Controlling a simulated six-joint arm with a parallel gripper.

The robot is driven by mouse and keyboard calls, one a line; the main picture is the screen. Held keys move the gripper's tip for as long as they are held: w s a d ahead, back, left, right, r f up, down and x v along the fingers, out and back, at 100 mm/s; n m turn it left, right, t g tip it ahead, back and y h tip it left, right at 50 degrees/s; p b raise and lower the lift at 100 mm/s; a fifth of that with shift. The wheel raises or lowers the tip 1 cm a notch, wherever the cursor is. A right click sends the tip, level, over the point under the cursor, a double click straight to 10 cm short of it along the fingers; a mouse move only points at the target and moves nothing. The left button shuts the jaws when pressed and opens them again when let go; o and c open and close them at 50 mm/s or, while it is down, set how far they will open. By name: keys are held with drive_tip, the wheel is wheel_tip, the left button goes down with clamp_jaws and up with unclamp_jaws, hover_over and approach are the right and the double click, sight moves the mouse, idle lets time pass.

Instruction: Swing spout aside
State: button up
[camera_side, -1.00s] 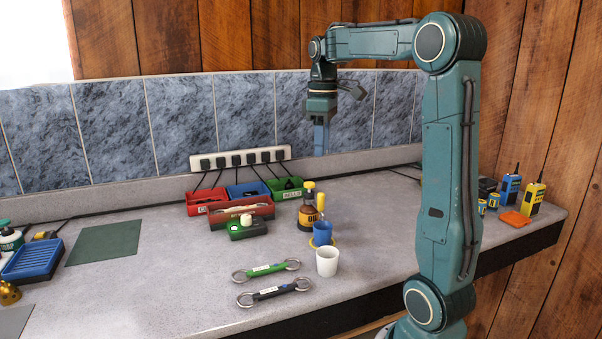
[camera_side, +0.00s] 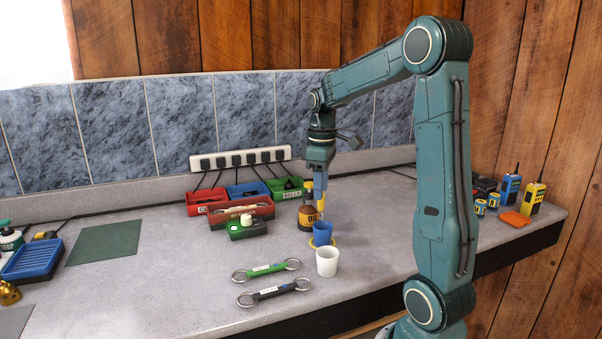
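A brown oil bottle (camera_side: 307,219) with a yellow top stands upright on the grey counter. A small yellow spout part (camera_side: 321,212) shows just right of the bottle, above a blue cup (camera_side: 322,234); the gripper partly hides it. My gripper (camera_side: 319,197) points down, its blue fingers right beside the bottle's top and over the spout. I cannot tell whether they touch it. The fingers are seen nearly edge-on, so the gap between them does not show. A white cup (camera_side: 327,261) stands in front of the blue cup.
Left of the bottle are a red tray (camera_side: 240,214) and a green-and-black block (camera_side: 246,230). Red, blue and green bins (camera_side: 244,190) stand behind. Two ringed straps (camera_side: 267,270) lie in front. A green mat (camera_side: 104,243) lies left, with bare counter between.

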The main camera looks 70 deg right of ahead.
drive_tip(key=shift+f, duration=1.6)
clamp_jaws()
